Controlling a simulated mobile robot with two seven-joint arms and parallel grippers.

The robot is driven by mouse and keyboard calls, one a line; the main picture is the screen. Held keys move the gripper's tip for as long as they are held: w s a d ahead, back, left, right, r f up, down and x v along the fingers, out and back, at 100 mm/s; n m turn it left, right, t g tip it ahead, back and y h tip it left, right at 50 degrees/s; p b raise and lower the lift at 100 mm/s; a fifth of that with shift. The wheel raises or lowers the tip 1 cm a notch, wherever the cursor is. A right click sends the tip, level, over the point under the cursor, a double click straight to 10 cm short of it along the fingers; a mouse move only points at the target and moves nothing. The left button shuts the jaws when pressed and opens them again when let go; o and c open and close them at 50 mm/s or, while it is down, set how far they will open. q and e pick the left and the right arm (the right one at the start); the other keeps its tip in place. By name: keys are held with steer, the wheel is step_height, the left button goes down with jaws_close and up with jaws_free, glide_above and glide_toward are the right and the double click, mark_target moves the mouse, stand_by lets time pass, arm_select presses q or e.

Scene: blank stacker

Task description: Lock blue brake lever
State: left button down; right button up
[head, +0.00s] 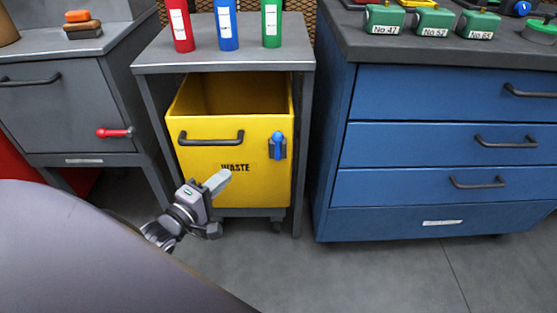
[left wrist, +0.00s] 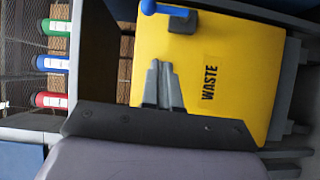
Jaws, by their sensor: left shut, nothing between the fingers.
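The blue brake lever (head: 277,146) sits in a dark bracket on the right of the front of the yellow waste bin (head: 225,185). It points upright in the head view. In the left wrist view the blue lever (left wrist: 160,9) shows at the top edge, partly cut off, on the yellow bin (left wrist: 225,60). My left gripper (head: 221,180) is shut and empty in front of the bin, below and left of the lever and apart from it. Its closed fingers (left wrist: 158,66) also show in the left wrist view. My right gripper is not in view.
The bin stands under a grey table (head: 222,58) whose legs flank it. Red, blue and green cylinders stand on top. A blue drawer cabinet (head: 440,145) is on the right. A grey cabinet (head: 60,105) with a red lever (head: 114,132) is on the left.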

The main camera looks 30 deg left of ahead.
arm_select(q)
steer(key=shift+w, duration=0.35)
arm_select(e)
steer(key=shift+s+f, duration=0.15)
arm_select(q)
steer(key=shift+w, duration=0.15)
steer(key=b, duration=0.4)
glide_toward(278, 146)
steer(key=w+a, duration=0.4)
steer(key=a, duration=0.1)
steer(key=w+d, duration=0.2)
steer(key=d, duration=0.1)
steer(key=shift+w+d+f+b, duration=0.15)
steer(key=shift+w+f+b, duration=0.1)
steer(key=shift+w+b, duration=0.15)
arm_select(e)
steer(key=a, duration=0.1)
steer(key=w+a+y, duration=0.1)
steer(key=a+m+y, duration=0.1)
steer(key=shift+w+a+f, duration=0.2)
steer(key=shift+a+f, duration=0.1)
